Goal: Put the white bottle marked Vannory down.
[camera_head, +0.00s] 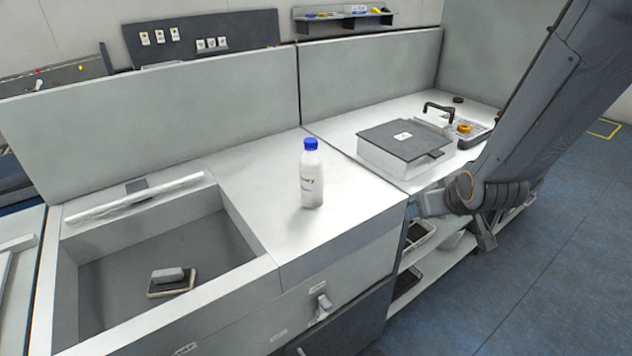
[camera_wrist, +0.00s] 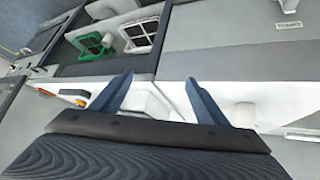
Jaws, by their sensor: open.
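The white bottle (camera_head: 312,175) with a blue cap stands upright on the white counter (camera_head: 345,195), to the right of the sunken bin. Dark lettering shows on its side, too small to read in full. My gripper (camera_wrist: 160,95) shows in the wrist view with its two blue fingers spread apart and nothing between them. The bottle does not show in the wrist view. In the head view my arm is at the right, well away from the bottle, and the gripper's fingers cannot be made out there.
A sunken bin (camera_head: 60,285) holding a small dark device (camera_head: 172,280) lies left of the bottle. A box with a dark lid (camera_head: 405,140) stands on the right counter. Grey panels (camera_head: 200,90) close off the back. The counter around the bottle is clear.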

